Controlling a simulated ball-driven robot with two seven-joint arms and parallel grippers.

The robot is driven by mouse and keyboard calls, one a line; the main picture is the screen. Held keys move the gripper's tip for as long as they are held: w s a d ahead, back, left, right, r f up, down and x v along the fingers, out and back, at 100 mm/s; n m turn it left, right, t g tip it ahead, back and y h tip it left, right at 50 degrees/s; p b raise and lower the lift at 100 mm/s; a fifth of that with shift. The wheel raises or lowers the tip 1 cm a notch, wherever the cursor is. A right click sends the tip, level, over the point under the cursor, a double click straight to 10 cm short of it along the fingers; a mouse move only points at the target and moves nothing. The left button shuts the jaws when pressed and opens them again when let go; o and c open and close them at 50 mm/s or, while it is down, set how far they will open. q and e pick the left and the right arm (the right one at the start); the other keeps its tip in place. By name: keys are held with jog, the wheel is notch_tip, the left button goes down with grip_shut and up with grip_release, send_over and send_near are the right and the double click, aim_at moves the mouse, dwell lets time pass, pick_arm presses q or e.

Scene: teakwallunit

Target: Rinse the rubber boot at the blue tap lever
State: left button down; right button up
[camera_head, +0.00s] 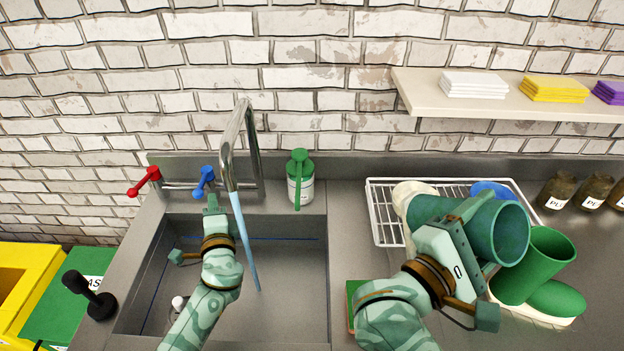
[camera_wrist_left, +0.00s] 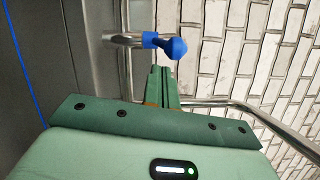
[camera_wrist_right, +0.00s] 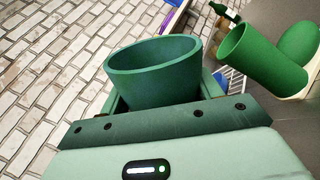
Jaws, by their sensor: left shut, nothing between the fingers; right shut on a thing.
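The blue tap lever (camera_head: 204,181) sits on the wall pipe left of the tall spout. My left gripper (camera_head: 212,204) is shut and empty just below it; in the left wrist view the shut fingers (camera_wrist_left: 160,82) point at the lever (camera_wrist_left: 172,46), and I cannot tell whether they touch. Light-blue water (camera_head: 245,240) runs from the spout into the sink (camera_head: 285,280). My right gripper (camera_head: 470,207) is shut on a dark green rubber boot (camera_head: 497,233), held tilted above the counter right of the sink, opening toward the right; its opening also shows in the right wrist view (camera_wrist_right: 152,72).
A second green boot (camera_head: 535,265) stands on the counter at right. A white wire rack (camera_head: 383,215) with a blue item lies behind the held boot. A shelf (camera_head: 420,92) overhangs.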

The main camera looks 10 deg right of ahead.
pick_arm(q)
jog(key=shift+w+a+r, duration=0.1)
jog(key=shift+w+a, duration=0.05)
jog(key=shift+w, duration=0.8)
jog(key=shift+w+a, duration=0.1)
jog(key=shift+w, duration=0.85)
pick_arm(e)
jog(key=shift+f, duration=0.4)
